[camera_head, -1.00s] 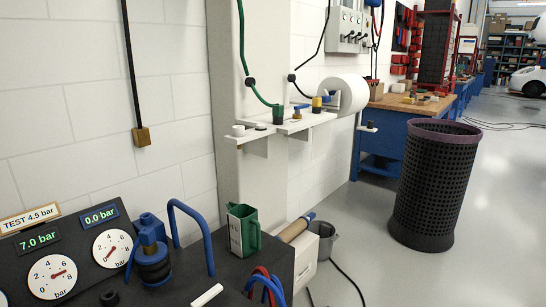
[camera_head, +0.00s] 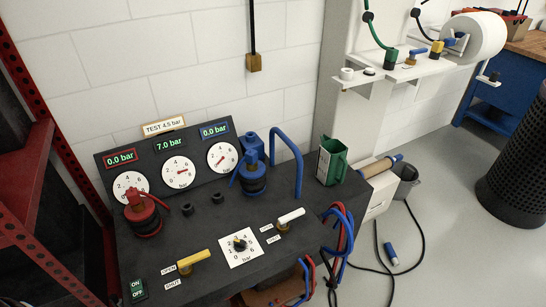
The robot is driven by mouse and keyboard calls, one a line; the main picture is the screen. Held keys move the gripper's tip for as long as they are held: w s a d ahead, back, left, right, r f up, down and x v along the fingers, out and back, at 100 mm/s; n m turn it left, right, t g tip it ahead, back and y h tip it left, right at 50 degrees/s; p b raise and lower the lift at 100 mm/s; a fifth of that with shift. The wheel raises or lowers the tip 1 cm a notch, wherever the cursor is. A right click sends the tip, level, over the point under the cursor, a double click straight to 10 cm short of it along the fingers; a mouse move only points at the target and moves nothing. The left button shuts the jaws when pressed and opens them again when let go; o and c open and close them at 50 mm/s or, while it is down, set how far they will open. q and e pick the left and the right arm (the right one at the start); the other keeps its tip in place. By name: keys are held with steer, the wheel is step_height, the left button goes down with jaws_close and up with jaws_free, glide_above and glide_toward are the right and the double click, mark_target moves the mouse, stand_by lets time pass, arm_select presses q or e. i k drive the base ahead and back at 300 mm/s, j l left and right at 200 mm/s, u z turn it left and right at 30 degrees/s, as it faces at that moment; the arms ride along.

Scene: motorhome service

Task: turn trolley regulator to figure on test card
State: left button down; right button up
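The test card (camera_head: 164,127) stands on top of the gauge panel and reads "TEST 4.5 bar". The regulator knob (camera_head: 239,244) is a small dark knob with a yellow mark, on a white dial plate (camera_head: 226,257) marked in bar, on the trolley's dark top (camera_head: 212,223). The pointer's exact figure is too small to tell. The panel's displays read 0.0 bar in red at left (camera_head: 120,158), 7.0 bar in green in the middle (camera_head: 170,144) and 0.0 bar in blue at right (camera_head: 214,131). Neither of my grippers is in view.
A yellow lever (camera_head: 194,259) and a white lever (camera_head: 291,216) flank the dial. A red fitting (camera_head: 145,216) and a blue fitting (camera_head: 252,171) stand behind. A blue hoop (camera_head: 288,160) and green jug (camera_head: 332,163) are at right; a red rack (camera_head: 40,190) is at left.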

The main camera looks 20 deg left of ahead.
mark_target(240, 245)
steer(key=u, duration=0.9)
